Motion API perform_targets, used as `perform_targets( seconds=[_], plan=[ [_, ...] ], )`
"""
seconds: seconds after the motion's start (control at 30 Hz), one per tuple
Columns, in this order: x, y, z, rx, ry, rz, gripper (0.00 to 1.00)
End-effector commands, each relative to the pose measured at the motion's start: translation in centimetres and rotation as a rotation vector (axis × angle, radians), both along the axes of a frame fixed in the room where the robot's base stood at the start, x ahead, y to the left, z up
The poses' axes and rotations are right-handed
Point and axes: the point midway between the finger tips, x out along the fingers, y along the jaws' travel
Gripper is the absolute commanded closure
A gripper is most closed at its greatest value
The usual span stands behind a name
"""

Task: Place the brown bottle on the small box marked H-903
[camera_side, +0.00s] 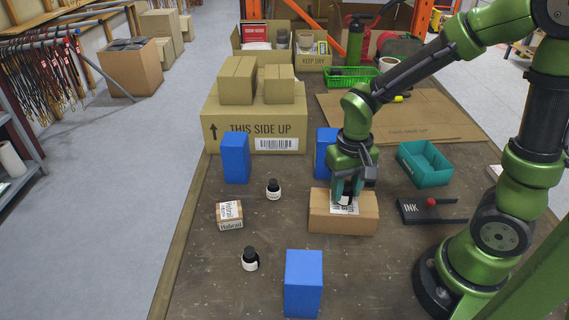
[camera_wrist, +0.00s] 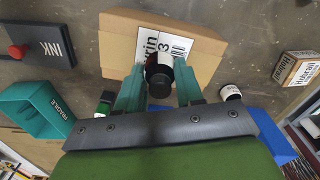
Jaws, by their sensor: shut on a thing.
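My gripper (camera_wrist: 160,85) is shut on a dark-capped bottle (camera_wrist: 159,78) with a white label; little of its body shows, so its brown colour is hard to confirm. A small cardboard box (camera_wrist: 115,40) lies directly below, with a white label on top. The bottle and fingers partly cover that label; "rin" and a "3" show. In the side view my gripper (camera_side: 347,192) is over the middle of this box (camera_side: 343,222), and the bottle is mostly hidden by the fingers. I cannot tell whether the bottle touches the box top.
Two dark bottles (camera_side: 273,190) (camera_side: 250,260) and a small Habrail box (camera_side: 229,215) stand to the left. Blue blocks (camera_side: 235,158) (camera_side: 303,283) stand nearby. A teal tray (camera_side: 424,164) and an INK stand (camera_side: 430,211) are at right. Big cartons (camera_side: 254,128) are behind.

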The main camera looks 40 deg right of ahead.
Motion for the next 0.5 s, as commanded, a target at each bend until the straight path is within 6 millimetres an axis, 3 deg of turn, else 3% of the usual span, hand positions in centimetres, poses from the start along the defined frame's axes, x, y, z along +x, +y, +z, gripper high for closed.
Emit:
perform_targets(
  seconds=[0.3,0.33,0.5],
  plan=[
    [0.00,0.00,-0.28,0.000,0.001,0.000,0.99],
    [-0.01,0.00,-0.33,0.000,0.001,0.000,0.62],
    [0.00,0.01,-0.28,0.000,0.000,0.000,0.38]
  ],
)
